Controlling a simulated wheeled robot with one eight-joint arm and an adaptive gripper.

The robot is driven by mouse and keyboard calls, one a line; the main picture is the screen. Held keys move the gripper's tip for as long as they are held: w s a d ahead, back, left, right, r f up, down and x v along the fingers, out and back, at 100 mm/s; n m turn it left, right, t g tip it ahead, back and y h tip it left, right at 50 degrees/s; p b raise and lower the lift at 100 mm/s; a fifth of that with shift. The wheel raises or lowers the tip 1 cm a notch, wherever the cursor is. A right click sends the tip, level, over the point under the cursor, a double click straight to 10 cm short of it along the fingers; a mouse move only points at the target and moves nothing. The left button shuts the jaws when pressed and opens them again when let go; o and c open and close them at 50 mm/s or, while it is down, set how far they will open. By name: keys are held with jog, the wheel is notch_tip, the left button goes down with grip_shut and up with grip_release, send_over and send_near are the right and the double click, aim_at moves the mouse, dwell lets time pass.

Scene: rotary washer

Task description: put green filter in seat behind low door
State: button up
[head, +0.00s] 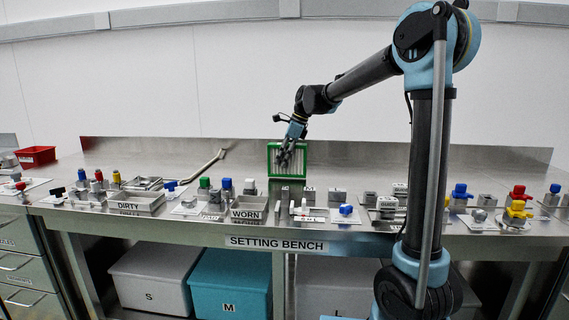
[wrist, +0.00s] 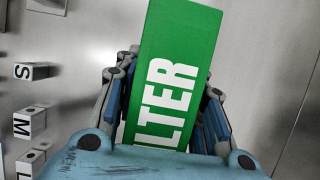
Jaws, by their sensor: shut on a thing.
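The green filter (head: 287,147) shows in the head view as a green frame with a pale ribbed face, above the back part of the bench. In the wrist view its green edge (wrist: 177,70) carries white lettering, of which "LTER" can be read. My gripper (head: 288,157) is shut on the filter, with a finger on each side of it; the gripper also shows in the wrist view (wrist: 165,115). Whether the filter touches the bench cannot be told. No low door or filter seat can be made out in either view.
The steel setting bench (head: 350,152) has a raised back edge. Many small knobs and blocks line its front, with trays marked DIRTY (head: 137,203) and WORN (head: 249,208). A red bin (head: 36,156) stands far left. Grey and teal bins (head: 230,283) sit below. The bench's back strip is mostly clear.

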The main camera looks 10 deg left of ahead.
aim_at(279, 144)
notch_tip(279, 144, up, 10)
jog(key=shift+f, duration=0.25)
jog(key=shift+f, duration=0.15)
notch_tip(279, 144, down, 10)
jog(key=shift+f, duration=0.15)
dwell(0.6)
jog(key=shift+r, duration=0.2)
